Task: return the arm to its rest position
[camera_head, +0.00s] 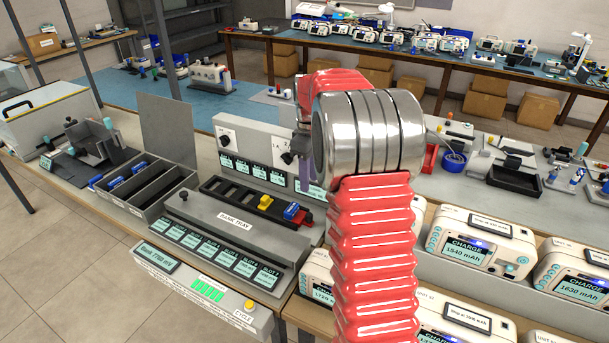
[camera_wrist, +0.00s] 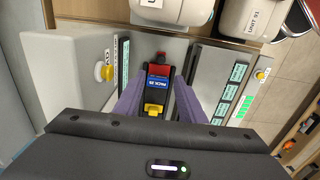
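My arm, with red ribbed sleeves and a silver joint, rises through the middle of the head view and hides part of the bench. My gripper (camera_head: 304,175) points down over the bench at the right end of the dark slotted tray (camera_head: 235,193). In the wrist view the two purple fingers of my gripper (camera_wrist: 158,102) stand apart with nothing held between them. Below them lies the dark tray with a blue module (camera_wrist: 157,83) and a yellow piece (camera_wrist: 154,109). The fingers' height above the tray is hard to tell.
The grey bank tray housing (camera_head: 230,225) with small displays stands in front. A divided grey bin (camera_head: 150,188) holds blue pieces at left. White charge monitors (camera_head: 468,240) stand in rows at right. A back bench (camera_head: 390,48) holds more devices. A blue mat (camera_head: 165,88) has some clear room.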

